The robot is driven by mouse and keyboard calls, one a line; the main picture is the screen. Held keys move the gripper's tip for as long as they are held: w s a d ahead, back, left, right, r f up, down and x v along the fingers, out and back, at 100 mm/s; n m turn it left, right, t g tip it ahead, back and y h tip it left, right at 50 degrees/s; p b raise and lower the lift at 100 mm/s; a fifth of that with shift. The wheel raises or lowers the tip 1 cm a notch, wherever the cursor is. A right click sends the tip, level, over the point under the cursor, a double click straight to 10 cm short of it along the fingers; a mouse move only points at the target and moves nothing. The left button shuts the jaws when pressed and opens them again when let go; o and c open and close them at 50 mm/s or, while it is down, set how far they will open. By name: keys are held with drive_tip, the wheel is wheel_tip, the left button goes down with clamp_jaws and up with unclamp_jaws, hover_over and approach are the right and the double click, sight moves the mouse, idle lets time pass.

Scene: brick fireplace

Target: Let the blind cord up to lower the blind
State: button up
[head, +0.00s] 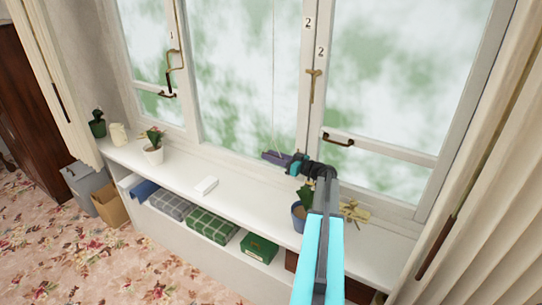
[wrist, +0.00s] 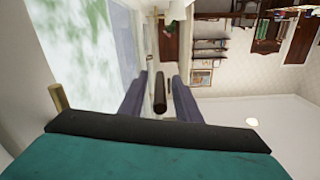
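The thin pale blind cord (head: 274,90) hangs straight down in front of the middle window pane in the head view. Its lower end meets my gripper (head: 272,158), which is just above the white sill shelf, close to the window. In the wrist view a dark brown cylinder (wrist: 160,103), apparently the cord's pull, lies between the two purple fingers of my gripper (wrist: 160,92). Gaps show on both sides of it, so the fingers are open around it. The pull is not clear in the head view. The blind itself is not in view.
A curtain (head: 490,170) hangs at right.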

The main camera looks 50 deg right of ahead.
drive_tip(key=shift+c, duration=0.3)
clamp_jaws()
drive_tip(key=shift+a+r, duration=0.1)
drive_tip(key=shift+a, duration=0.05)
